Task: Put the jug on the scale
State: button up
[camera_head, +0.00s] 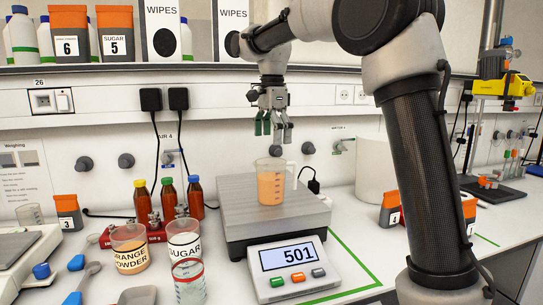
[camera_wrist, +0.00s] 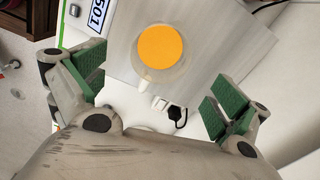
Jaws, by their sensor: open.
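The jug (camera_head: 270,184) is a clear vessel with orange liquid, standing upright on the metal plate of the scale (camera_head: 237,202). The scale's display reads 501. My gripper (camera_head: 273,128) is open and empty, above the jug and apart from it. In the wrist view the jug (camera_wrist: 161,48) is seen from above, with its round orange surface beyond my gripper (camera_wrist: 155,98), whose green finger pads are spread wide. The scale's plate (camera_wrist: 225,45) lies under the jug there.
Bottles with coloured caps (camera_head: 168,197) stand left of the scale. The orange powder beaker (camera_head: 130,248) and sugar beaker (camera_head: 184,240) stand at the front left. A white cylinder (camera_head: 376,164) stands to the right. A shelf (camera_head: 200,67) runs above.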

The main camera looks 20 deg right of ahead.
jog(key=shift+r, duration=0.8)
jog(key=shift+s+d, duration=0.2)
jog(key=shift+s, duration=0.05)
jog(key=s+d+n+t, duration=0.2)
jog(key=s+d+n, duration=0.6)
jog(key=s, duration=0.7)
jog(key=s+d+f+n+t, duration=0.1)
jog(key=s+d+f+n, duration=0.2)
jog(key=s+f, duration=0.3)
jog(key=s+d+f+n+t, duration=0.1)
jog(key=s+d+f+n, duration=0.2)
jog(key=s+f, duration=0.3)
jog(key=s+n, duration=0.1)
jog(key=s, duration=0.3)
jog(key=shift+s+d+f+n, duration=0.15)
jog(key=shift+s+f+n, duration=0.05)
jog(key=shift+n, duration=0.2)
